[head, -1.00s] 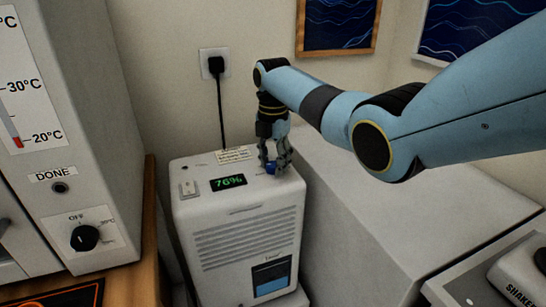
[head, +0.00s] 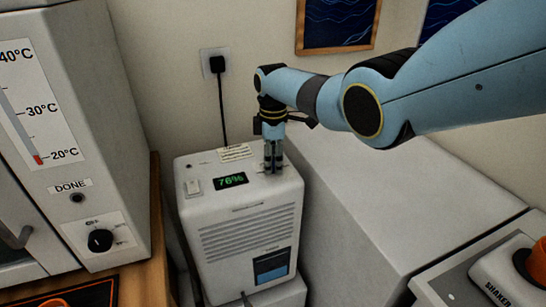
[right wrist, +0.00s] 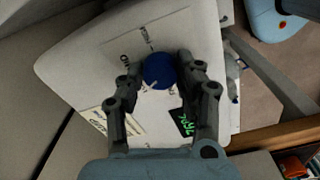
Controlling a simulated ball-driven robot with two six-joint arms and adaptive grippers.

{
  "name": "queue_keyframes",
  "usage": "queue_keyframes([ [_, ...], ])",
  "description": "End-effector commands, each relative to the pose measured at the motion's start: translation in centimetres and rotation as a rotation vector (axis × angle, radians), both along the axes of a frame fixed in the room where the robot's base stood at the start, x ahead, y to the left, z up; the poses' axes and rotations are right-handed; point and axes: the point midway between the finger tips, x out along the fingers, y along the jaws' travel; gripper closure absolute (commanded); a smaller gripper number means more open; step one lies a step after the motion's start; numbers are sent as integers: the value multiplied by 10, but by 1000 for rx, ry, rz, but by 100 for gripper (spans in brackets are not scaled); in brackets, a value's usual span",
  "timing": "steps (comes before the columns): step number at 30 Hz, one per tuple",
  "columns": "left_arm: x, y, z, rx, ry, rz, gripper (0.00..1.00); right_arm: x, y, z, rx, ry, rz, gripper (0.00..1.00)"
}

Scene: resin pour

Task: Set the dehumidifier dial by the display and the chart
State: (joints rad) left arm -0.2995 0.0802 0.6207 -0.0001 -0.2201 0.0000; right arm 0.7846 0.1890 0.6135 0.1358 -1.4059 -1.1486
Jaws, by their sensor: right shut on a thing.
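The dehumidifier (head: 248,222) is a white box with a grille. Its green display (head: 230,181) reads 76%. The chart, a small printed label (head: 235,152), lies on its top; its text is too small to read. My right gripper (head: 273,170) points straight down at the top's right side. In the right wrist view my right gripper (right wrist: 160,78) is shut on the blue dial (right wrist: 159,70), one finger on each side. The dial has a pale pointer line, and marks around it are partly legible. In the head view the gripper hides the dial. My left gripper is not in view.
A white switch (head: 192,187) sits left of the display. A cabinet with a thermometer scale and black knob (head: 100,240) stands at left on a wooden bench. A plug (head: 216,64) is in the wall socket behind. A shaker (head: 507,275) is at lower right.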

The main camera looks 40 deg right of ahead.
Motion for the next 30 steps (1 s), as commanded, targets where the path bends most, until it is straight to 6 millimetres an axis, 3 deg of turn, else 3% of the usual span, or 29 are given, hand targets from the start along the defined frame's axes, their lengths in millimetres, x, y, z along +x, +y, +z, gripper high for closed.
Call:
queue_keyframes([
  [30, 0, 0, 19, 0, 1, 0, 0, 0, -1, 0, -2, 1, -965, 97],
])
